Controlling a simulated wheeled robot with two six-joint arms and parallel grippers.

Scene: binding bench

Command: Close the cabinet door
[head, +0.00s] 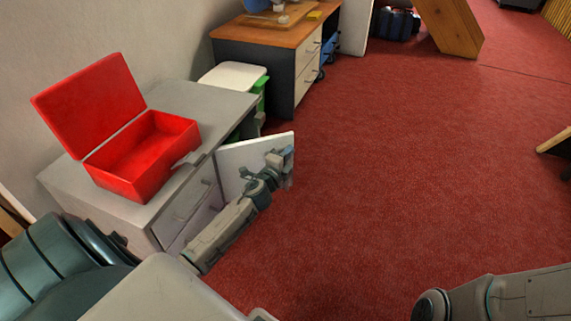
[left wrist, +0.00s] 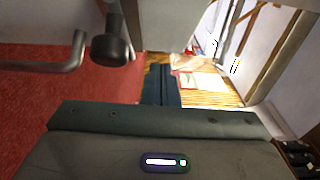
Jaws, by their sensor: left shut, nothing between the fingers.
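The grey cabinet (head: 170,205) stands against the wall at the left in the head view. Its white door (head: 238,153) is swung open and sticks out to the right of the cabinet front. My left gripper (head: 287,160) is at the door's outer end, overlapping it in the picture; I cannot tell whether it touches. The left wrist view shows its fingers (left wrist: 160,84) shut together with nothing between them. Part of the door is hidden behind my left arm. My right arm shows at the lower right of the head view, but its gripper is outside the picture.
An open red box (head: 150,160) sits on the cabinet top. A bin with a white lid (head: 232,76) stands behind the cabinet, beside a wooden-topped desk (head: 275,35). The red carpet (head: 400,160) is clear to the right of the door.

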